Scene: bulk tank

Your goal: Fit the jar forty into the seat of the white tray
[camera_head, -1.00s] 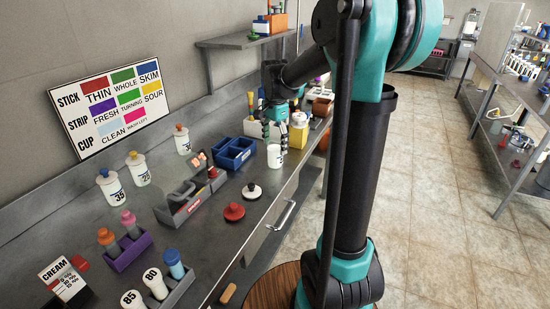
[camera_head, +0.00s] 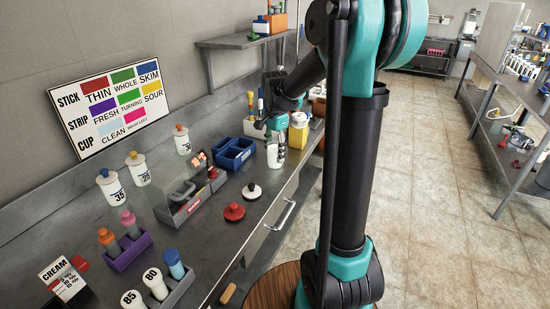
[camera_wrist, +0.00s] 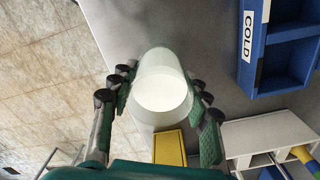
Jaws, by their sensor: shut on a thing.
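A whitish jar (camera_head: 276,157) is upright near the front edge of the grey bench in the head view. It also shows in the wrist view (camera_wrist: 162,92), with a pale round top. My gripper (camera_head: 276,139) has its fingers on both sides of the jar and is shut on it. The jar's number cannot be read now, and I cannot tell whether its base touches the bench. A white tray (camera_head: 250,130) holding coloured-handled sticks stands behind and left of my gripper. It shows at lower right in the wrist view (camera_wrist: 267,131); its seat cannot be made out.
A blue divided box (camera_head: 235,155), marked COLD in the wrist view, stands left of the jar. A grey caddy (camera_head: 190,200) stands further left.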

